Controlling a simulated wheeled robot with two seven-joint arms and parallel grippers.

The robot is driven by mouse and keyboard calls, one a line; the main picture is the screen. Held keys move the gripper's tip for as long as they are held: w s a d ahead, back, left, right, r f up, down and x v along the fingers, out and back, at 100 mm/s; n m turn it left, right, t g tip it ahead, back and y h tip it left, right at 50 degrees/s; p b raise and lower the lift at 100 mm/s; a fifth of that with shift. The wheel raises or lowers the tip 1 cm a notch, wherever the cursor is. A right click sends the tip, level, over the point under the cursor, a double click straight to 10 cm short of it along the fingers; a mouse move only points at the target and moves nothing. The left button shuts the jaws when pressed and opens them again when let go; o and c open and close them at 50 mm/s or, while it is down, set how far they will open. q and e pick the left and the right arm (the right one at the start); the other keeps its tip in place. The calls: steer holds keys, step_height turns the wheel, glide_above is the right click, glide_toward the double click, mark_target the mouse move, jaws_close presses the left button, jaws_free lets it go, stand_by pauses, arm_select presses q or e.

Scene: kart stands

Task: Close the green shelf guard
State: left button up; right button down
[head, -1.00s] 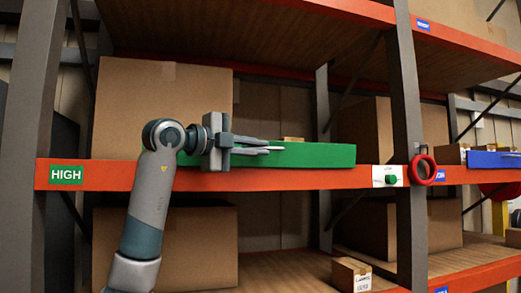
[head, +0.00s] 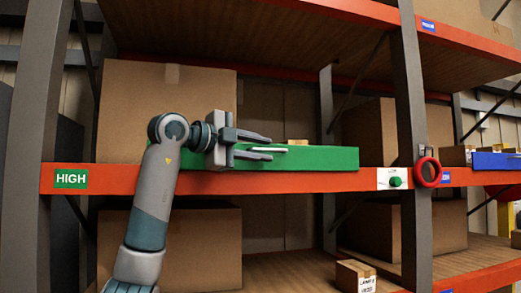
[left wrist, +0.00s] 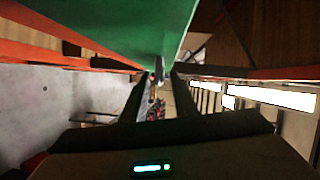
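The green shelf guard (head: 315,160) is a long panel along the front edge of the middle shelf, just above the orange beam marked HIGH. Its right end lies a little left of a white plate with a green knob (head: 395,181). A pale handle bar (head: 270,150) shows on the guard's front. My left gripper (head: 271,147) is at this handle, its two fingers apart, above and below the bar. In the left wrist view the guard (left wrist: 140,25) fills the top, and the spread fingers (left wrist: 155,85) have the small handle end between them. My right gripper is out of view.
A large cardboard box (head: 150,100) stands on the shelf behind my arm. A grey upright post (head: 408,120) with a red ring (head: 427,172) stands right of the guard. A blue guard (head: 495,161) is further right. A small box (head: 355,276) sits on the lower shelf.

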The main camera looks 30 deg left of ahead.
arm_select(q)
steer(key=shift+s+a+b, duration=0.15)
steer(key=shift+s+b, duration=0.15)
steer(key=shift+s, duration=0.15)
steer(key=b+v, duration=0.6)
steer(key=v, duration=1)
steer(key=shift+s+a, duration=0.15)
steer(key=shift+s, duration=0.05)
